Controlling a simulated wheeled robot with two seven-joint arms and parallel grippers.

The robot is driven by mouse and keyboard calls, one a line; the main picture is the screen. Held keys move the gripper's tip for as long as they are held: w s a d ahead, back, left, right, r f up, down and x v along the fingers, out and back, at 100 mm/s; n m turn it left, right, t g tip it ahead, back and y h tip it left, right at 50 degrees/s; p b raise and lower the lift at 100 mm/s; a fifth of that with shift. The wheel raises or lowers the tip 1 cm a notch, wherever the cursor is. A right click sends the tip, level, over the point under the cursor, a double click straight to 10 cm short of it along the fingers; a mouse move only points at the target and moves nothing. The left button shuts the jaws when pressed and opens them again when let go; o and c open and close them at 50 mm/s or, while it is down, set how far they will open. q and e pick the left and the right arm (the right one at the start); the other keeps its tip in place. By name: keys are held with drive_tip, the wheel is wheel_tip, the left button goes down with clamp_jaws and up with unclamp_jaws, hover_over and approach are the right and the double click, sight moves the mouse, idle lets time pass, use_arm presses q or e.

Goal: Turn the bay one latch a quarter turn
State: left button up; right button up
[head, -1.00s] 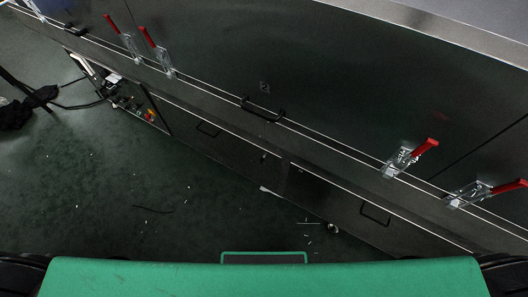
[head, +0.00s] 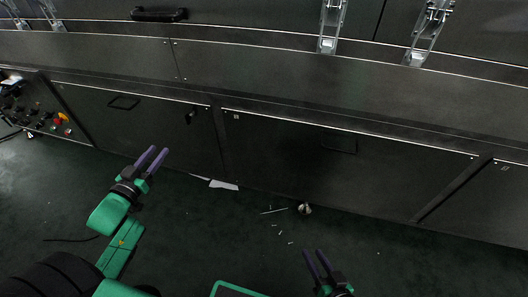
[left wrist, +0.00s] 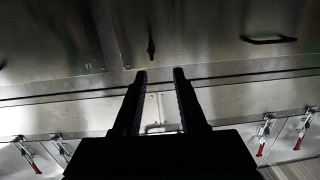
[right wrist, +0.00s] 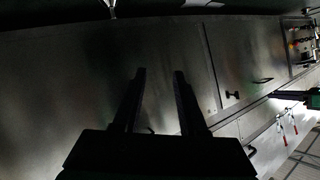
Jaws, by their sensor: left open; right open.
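A small black latch (head: 191,117) sits near the upper right corner of the left lower panel (head: 150,130) in the head view. The latch shows upright in the left wrist view (left wrist: 151,48), above the fingertips, and also in the right wrist view (right wrist: 232,95). No bay number is readable on its panel. My left gripper (head: 158,153) is open and empty, below and left of the latch in the head view, apart from it. My right gripper (head: 314,253) is open and empty, low in the middle of the head view, well away from the latch.
A loop handle (head: 124,102) is left of the latch, another (head: 339,141) on the middle panel. A bar handle (head: 158,15) and metal toggle clamps (head: 332,28) are higher up. A control panel (head: 42,115) is far left. Floor has debris (head: 222,185).

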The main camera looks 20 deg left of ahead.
use_arm(q)
drive_tip(key=w+d+r+h, duration=0.1)
drive_tip(key=w+d, duration=0.1)
drive_tip(key=b, duration=0.5)
approach(186, 119)
drive_tip(key=shift+m, duration=0.3)
drive_tip(key=w, duration=0.5)
drive_tip(key=shift+w+f, duration=0.25)
use_arm(e)
wheel_tip(186, 119, down, 5)
drive_tip(key=t, duration=0.1)
use_arm(q)
drive_tip(key=w, duration=0.3)
drive_tip(key=shift+w+r, duration=0.2)
drive_tip(key=shift+w, duration=0.15)
clamp_jaws()
use_arm(e)
drive_tip(key=w+r+t, duration=0.4)
drive_tip(key=w+r, duration=0.3)
drive_tip(key=r, duration=0.2)
drive_tip(key=shift+w+d+r+m+y, duration=0.3)
drive_tip(key=shift+w+d+r, duration=0.05)
drive_tip(key=shift+w+r, duration=0.05)
